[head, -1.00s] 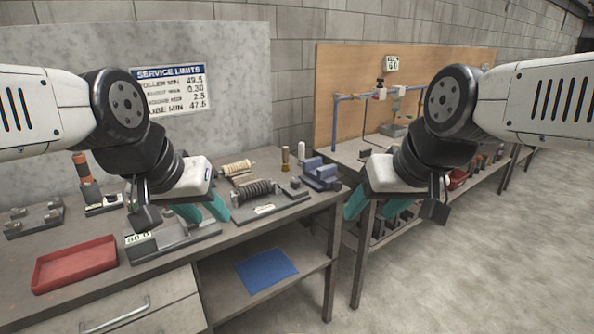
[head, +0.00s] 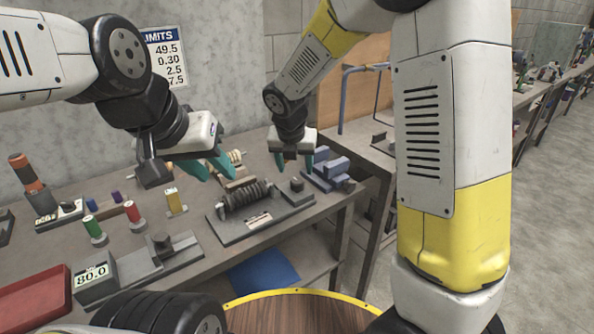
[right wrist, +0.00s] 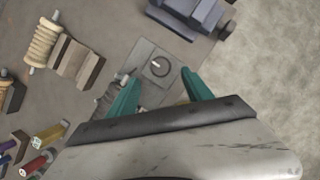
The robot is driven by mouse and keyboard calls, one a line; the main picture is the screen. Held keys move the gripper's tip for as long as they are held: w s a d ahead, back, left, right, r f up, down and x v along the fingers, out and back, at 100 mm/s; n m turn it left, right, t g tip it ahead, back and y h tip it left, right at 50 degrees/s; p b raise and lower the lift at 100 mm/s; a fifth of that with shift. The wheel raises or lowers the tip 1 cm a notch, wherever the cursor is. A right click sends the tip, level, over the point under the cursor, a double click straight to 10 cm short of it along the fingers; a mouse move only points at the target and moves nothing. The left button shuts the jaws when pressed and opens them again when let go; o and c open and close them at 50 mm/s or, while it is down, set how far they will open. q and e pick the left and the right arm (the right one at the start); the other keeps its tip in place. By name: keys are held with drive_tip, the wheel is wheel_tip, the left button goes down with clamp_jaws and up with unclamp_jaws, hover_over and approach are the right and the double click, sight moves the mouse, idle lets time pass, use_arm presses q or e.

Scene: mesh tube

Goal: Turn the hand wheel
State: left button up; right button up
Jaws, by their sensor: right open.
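No part stands out plainly as a hand wheel. A dark block (head: 297,186) sits on a plate at the right end of the fixture with the dark ridged roller (head: 245,196). In the right wrist view, a dark ring with a pale mark (right wrist: 158,67) shows on top of this block. My right gripper (head: 295,164) is open and empty above the block, pointing down; in the right wrist view its teal fingers (right wrist: 160,78) lie either side of the ring's near edge. My left gripper (head: 216,172) is open and empty over the bench, left of the roller.
A blue vise-like block (head: 327,172) stands close right of the fixture. Small coloured cylinders (head: 132,211), a gauge with a display (head: 95,278) and a red tray (head: 35,300) are at the left. The bench ends just right of the fixture.

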sight(297, 181)
drive_tip(key=x, duration=0.7)
clamp_jaws()
idle(0.3)
